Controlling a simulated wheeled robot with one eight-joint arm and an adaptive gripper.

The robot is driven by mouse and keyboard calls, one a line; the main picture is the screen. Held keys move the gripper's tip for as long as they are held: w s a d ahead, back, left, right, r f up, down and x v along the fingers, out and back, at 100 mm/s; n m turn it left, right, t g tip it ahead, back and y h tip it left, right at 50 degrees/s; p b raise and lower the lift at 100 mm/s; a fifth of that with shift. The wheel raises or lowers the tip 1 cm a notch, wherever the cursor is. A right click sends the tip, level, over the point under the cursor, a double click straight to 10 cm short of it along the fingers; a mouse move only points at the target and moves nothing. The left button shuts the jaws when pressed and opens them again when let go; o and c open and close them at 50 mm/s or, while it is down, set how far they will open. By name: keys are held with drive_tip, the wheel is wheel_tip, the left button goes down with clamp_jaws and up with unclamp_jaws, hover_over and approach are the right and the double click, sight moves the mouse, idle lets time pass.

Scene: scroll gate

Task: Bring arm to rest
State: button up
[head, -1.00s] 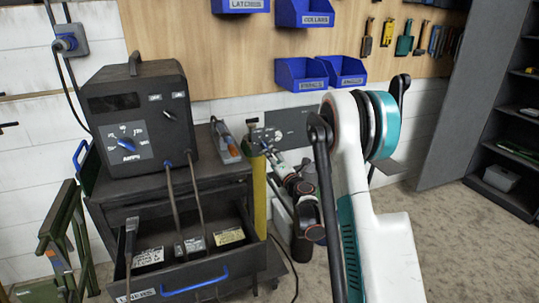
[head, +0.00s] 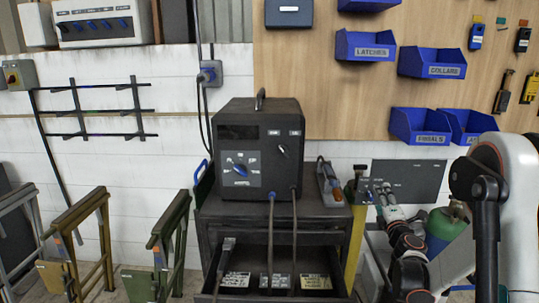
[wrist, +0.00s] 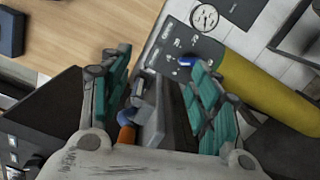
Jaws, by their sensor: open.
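My gripper (wrist: 160,85) is open in the wrist view, its two teal-padded fingers spread apart. A grey tool with blue and orange parts (wrist: 152,118) shows between the fingers; I cannot tell whether they touch it. In the head view my white arm, with black and red joints, fills the right edge. A slimmer part of it reaches down beside the cart's right side.
A black welding machine (head: 260,150) stands on a dark cart (head: 215,208) with an open drawer. Folding trestles (head: 168,245) stand left. Blue bins (head: 365,46) hang above.

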drive_tip(key=s+a+r+m+g+h, duration=0.2)
drive_tip(key=s+a+r+m, duration=0.1)
drive_tip(key=s+r+m, duration=0.35)
drive_tip(key=s+a+r+m+g+h, duration=0.1)
drive_tip(key=s+a+r+m+g, duration=0.15)
drive_tip(key=s+r+m, duration=0.4)
drive_tip(key=s+a+f+m+g+y, duration=0.2)
drive_tip(key=s+a, duration=0.3)
drive_tip(key=s, duration=0.4)
drive_tip(key=s+a+f+m+g+y, duration=0.2)
drive_tip(key=s+a+f, duration=0.3)
drive_tip(key=s, duration=0.5)
drive_tip(key=s+a+f+m+g+y, duration=0.1)
drive_tip(key=s+a+f, duration=0.3)
drive_tip(key=s, duration=0.6)
drive_tip(key=shift+a+m+g+y, duration=0.4)
drive_tip(key=shift+a+m+g, duration=0.1)
drive_tip(key=shift+a+g, duration=0.35)
drive_tip(key=shift+c, duration=0.6)
